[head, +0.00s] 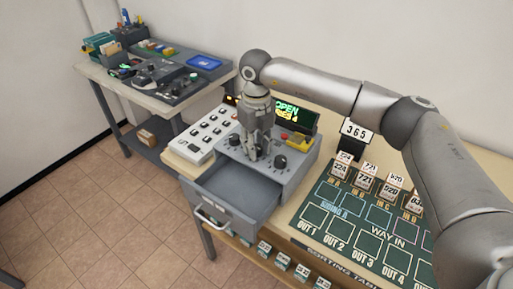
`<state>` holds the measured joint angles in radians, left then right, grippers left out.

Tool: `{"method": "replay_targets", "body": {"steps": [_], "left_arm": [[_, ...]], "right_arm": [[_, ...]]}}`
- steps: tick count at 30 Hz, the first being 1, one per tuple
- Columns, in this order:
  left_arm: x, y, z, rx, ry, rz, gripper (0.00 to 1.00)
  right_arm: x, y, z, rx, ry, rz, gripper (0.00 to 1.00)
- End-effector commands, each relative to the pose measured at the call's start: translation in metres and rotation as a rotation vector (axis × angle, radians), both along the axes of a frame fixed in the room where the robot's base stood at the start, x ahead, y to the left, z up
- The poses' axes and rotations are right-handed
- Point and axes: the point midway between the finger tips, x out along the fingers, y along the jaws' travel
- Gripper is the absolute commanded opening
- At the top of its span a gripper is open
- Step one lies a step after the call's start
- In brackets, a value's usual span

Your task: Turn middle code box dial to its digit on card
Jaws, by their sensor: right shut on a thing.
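The grey code box (301,168) stands on the table with its drawer (232,191) pulled out and empty. Its left dial (233,140) and right dial (280,162) are black knobs on the sloping top. My right gripper (254,154) points down between them and is shut on the middle dial, which its fingers mostly hide. I cannot read that dial's setting. My left gripper is not in view.
A display (288,111) behind the box shows OPEN. A white button panel (206,133) sits left. A green sorting mat (350,217) with several numbered tags lies right. My right arm passes above the mat. Another workbench (160,93) stands at the back left.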

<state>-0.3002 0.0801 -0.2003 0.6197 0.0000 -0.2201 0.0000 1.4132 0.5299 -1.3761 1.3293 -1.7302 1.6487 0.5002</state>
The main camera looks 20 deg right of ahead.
Motion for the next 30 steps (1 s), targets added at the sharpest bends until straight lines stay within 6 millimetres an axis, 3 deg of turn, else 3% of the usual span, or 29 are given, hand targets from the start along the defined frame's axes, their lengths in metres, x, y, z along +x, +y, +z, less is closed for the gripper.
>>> {"method": "replay_targets", "body": {"steps": [19,20,24,30], "left_arm": [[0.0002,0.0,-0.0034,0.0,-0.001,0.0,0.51],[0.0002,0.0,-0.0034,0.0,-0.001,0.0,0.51],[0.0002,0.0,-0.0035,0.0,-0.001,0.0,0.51],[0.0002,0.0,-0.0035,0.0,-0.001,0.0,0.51]], "right_arm": [[0.0009,-0.0003,0.0015,0.0,-0.004,0.05,0.04],[0.0009,-0.0003,0.0015,0.0,-0.004,0.049,0.3],[0.0007,-0.0002,0.0011,0.0,-0.003,0.049,0.48],[0.0004,-0.0002,0.0005,0.0,-0.001,0.049,0.51]]}}
